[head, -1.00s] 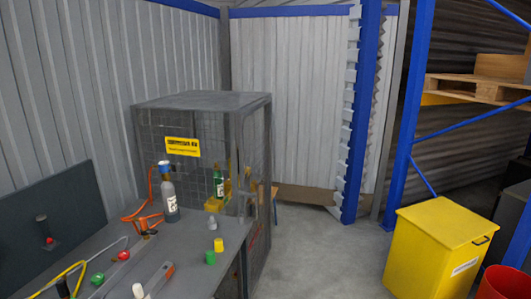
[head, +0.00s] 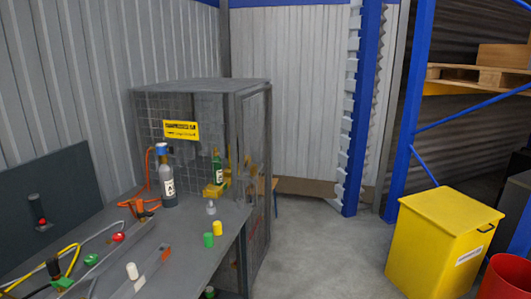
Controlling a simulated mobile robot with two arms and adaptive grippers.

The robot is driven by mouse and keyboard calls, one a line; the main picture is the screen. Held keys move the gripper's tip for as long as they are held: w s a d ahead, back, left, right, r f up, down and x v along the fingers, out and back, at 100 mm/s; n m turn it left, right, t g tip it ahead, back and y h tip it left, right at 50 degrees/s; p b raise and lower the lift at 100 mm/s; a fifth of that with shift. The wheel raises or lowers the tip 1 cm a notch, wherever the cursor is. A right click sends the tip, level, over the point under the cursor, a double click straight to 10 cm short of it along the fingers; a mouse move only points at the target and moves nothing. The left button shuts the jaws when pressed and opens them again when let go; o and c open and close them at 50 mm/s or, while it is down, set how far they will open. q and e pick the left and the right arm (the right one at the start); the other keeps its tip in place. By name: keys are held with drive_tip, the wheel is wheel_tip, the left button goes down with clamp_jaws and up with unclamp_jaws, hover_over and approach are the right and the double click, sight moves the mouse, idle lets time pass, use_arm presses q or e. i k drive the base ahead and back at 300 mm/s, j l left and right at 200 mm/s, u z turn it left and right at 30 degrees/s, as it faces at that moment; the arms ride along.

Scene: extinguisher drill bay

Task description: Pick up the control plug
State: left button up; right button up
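On the grey bench (head: 190,240) at the left lie several small items, and I cannot tell for sure which is the control plug. A green cap (head: 208,240) and a yellow cap (head: 217,228) stand near the bench's right edge, with a small grey piece (head: 211,208) behind them. A white-topped piece (head: 132,271) stands nearer, beside an orange-ended bar (head: 165,254). A dark plug-like piece (head: 53,267) is at the lower left by a yellow hose (head: 66,249). A black piece with a red part (head: 38,210) is on the dark upright panel (head: 70,190). Neither gripper shows.
A yellow bin (head: 440,245), a red bucket (head: 505,280) and a blue rack (head: 405,140) are on the right. The middle floor is clear.

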sight(52, 263)
drive_tip(key=u, duration=1.4)
